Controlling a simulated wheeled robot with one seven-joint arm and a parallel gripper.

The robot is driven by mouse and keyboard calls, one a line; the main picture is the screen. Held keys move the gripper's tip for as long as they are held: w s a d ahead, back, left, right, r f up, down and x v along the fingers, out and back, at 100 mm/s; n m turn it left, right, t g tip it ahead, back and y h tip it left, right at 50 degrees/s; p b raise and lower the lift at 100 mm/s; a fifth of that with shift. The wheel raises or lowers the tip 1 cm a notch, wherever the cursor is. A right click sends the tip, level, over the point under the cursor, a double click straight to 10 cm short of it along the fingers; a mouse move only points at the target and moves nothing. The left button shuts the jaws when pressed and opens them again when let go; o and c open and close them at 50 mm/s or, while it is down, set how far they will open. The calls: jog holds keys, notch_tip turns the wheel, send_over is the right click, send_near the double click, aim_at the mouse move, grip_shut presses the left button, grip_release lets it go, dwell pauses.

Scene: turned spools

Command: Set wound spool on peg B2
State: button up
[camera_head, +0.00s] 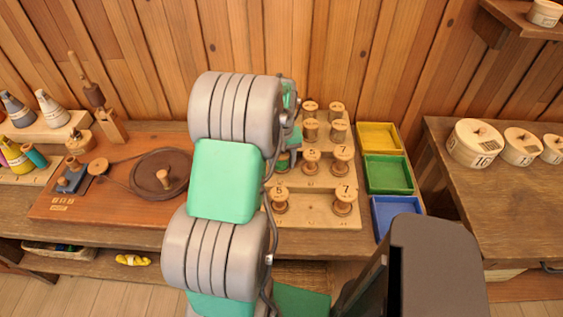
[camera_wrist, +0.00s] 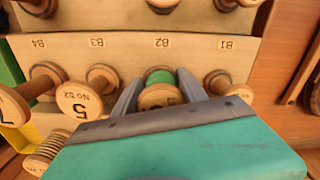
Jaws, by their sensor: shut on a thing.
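The wound spool (camera_wrist: 160,76), with green thread and pale wooden ends, is between the two fingers of my gripper (camera_wrist: 158,84) in the wrist view. My gripper is shut on it. The spool is in front of the label B2 (camera_wrist: 161,42) on the wooden rack (camera_wrist: 120,55). Peg B2 is hidden, and I cannot tell whether the spool is around it or above it. In the head view my arm covers the left of the rack (camera_head: 318,211), and my gripper is mostly hidden; a bit of green shows beside it.
Spools stand close on both sides, including one numbered 5 (camera_wrist: 80,99). Yellow (camera_head: 378,136), green (camera_head: 388,174) and blue (camera_head: 396,211) trays stand right of the rack. A winding board (camera_head: 120,190) lies left. Round tins (camera_head: 476,143) stand on the right table.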

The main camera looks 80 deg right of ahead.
aim_at(282, 154)
jog(key=shift+f, duration=0.25)
jog(key=o, duration=1.1)
jog(key=shift+r+p, duration=3.4)
jog(key=shift+r, duration=2.1)
